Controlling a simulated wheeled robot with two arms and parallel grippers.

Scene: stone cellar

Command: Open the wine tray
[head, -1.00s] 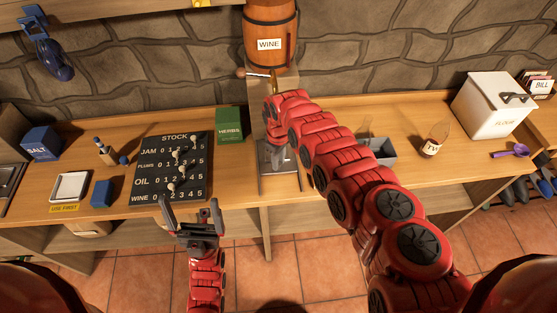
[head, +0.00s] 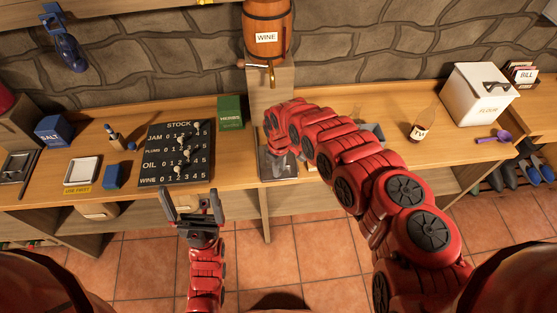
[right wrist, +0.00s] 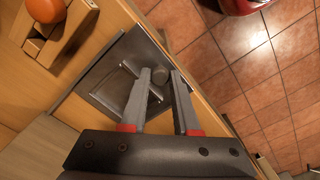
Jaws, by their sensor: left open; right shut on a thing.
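The wine tray (head: 264,172) is a grey metal tray set in the counter below the wine barrel (head: 266,28). My left gripper (head: 198,205) is open and empty in front of the counter, below the stock board (head: 174,155).
On the counter stand a green herbs box (head: 231,112), a salt box (head: 53,131), a jar (head: 421,125), a flour bin (head: 482,92) and a purple scoop (head: 494,137). A grey box is partly hidden behind my right arm. The tiled floor (head: 150,260) in front is clear.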

